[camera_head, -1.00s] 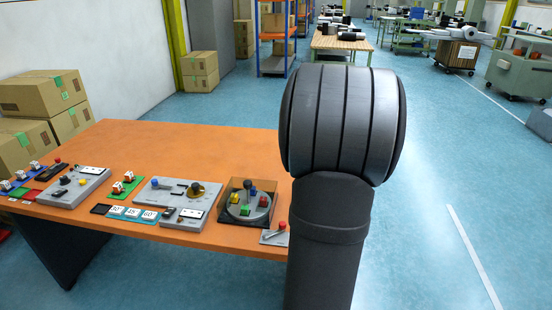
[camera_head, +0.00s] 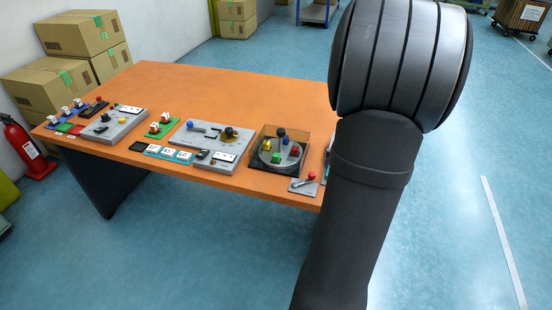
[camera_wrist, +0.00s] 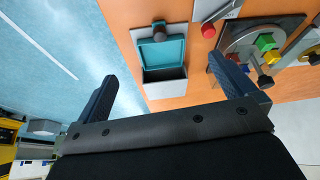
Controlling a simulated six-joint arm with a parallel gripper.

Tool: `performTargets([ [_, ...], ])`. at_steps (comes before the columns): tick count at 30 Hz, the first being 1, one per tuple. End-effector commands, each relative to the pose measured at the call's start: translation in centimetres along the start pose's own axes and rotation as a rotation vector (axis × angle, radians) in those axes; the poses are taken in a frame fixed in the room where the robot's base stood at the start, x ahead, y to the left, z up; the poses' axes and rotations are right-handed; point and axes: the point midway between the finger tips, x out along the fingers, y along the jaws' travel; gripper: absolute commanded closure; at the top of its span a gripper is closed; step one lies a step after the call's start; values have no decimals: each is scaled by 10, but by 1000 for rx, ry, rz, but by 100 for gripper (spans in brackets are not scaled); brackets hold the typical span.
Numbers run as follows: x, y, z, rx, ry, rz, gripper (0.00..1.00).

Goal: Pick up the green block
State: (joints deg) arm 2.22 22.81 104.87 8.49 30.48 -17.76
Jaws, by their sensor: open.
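The green block (camera_head: 276,158) sits on a grey round plate (camera_head: 266,157) with yellow, red and blue blocks around it, inside a low framed box near the table's front edge. In the wrist view the green block (camera_wrist: 265,42) is at the upper right, beside a yellow block (camera_wrist: 271,57). My gripper (camera_wrist: 161,70) is open and empty, with its two fingers wide apart. The green block lies beyond the right-hand finger in that view, apart from it. In the head view my arm shows, but the gripper is hidden.
A teal-lined open box (camera_wrist: 162,52) shows above the gap between my fingers. A small plate with a red-knobbed lever (camera_head: 304,184) is next to the framed box. Grey panels (camera_head: 210,145) with knobs are to its left. The back of the orange table (camera_head: 220,90) is clear.

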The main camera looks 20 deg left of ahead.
Motion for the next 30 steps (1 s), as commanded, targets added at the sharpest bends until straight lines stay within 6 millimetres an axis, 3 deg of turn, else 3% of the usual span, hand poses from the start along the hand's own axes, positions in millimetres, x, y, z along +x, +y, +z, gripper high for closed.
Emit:
performTargets([
  [10, 0, 0, 0, 0, 0, 0, 2],
  [18, 0, 0, 0, 0, 0, 0, 51],
  [26, 0, -1, -1, 0, 0, 0, 51],
  [30, 2, -22, -12, 2, -9, -5, 51],
])
